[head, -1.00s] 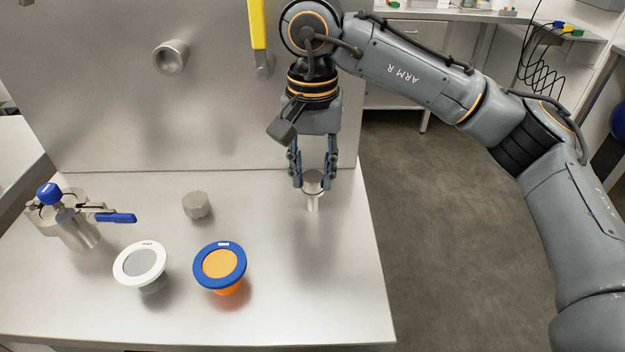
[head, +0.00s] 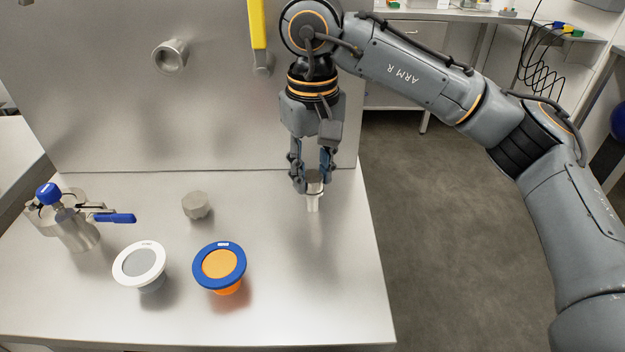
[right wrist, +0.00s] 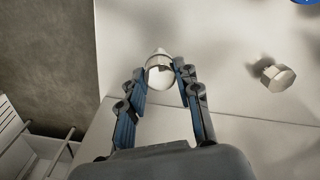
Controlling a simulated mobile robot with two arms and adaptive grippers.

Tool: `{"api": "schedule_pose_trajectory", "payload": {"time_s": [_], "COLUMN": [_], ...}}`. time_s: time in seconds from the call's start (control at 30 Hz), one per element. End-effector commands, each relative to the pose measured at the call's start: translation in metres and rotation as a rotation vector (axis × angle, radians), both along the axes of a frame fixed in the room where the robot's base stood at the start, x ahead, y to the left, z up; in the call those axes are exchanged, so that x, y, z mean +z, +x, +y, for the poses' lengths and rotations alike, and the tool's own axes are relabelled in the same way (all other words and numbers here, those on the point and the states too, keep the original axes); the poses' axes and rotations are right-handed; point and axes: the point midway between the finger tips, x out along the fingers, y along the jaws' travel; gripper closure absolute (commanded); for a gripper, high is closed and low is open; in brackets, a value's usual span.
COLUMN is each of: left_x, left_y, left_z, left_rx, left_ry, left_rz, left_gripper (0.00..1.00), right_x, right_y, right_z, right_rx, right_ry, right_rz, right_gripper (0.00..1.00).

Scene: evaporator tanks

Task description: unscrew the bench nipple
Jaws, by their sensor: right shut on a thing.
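The bench nipple (head: 313,200) is a short bright metal tube with a wider upper part, upright at the right side of the steel bench. My right gripper (head: 313,186) points down from above and is shut on its upper part. In the right wrist view the nipple (right wrist: 160,72) sits between the two blue-padded fingertips (right wrist: 160,78). The fingers hide part of it in the head view. I cannot tell whether its lower end is still threaded in. My left gripper is not in view.
A grey hexagonal cap (head: 196,206) lies left of the nipple. A white-rimmed cup (head: 140,263), a blue-rimmed orange cup (head: 220,264) and a metal vessel with blue handle (head: 76,228) stand further left. A steel wall with a pipe stub (head: 170,56) rises behind.

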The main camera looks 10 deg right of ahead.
Motion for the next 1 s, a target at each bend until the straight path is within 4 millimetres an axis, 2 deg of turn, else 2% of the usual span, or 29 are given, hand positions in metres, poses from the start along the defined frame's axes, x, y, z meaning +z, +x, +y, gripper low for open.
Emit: {"api": "schedule_pose_trajectory", "payload": {"time_s": [0.27, 0.6, 0.73, 0.93, 0.97, 1.0], "left_x": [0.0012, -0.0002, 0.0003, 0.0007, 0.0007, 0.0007], "left_y": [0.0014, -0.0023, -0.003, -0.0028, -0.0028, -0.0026], "left_z": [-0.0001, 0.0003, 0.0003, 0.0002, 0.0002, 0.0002], "left_rx": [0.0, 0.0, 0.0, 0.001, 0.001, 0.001], "left_ry": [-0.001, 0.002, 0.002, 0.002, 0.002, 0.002], "left_rz": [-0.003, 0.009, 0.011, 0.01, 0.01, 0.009], "left_gripper": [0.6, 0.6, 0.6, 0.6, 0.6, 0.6], "right_x": [0.0, 0.0, 0.0001, 0.0002, 0.0002, 0.0002], "right_y": [0.0003, 0.0003, 0.0003, 0.0003, 0.0002, 0.0002], "right_z": [0.0001, 0.0001, 0.0, 0.0001, 0.0, 0.0], "right_rx": [0.011, 0.39, 0.45, 0.451, 0.451, 0.451], "right_ry": [0.0, 0.0, 0.0, 0.0, 0.0, 0.0], "right_rz": [-0.001, -0.001, -0.001, -0.001, -0.001, -0.001], "right_gripper": [1.0, 1.0, 1.0, 1.0, 0.61, 0.58]}}
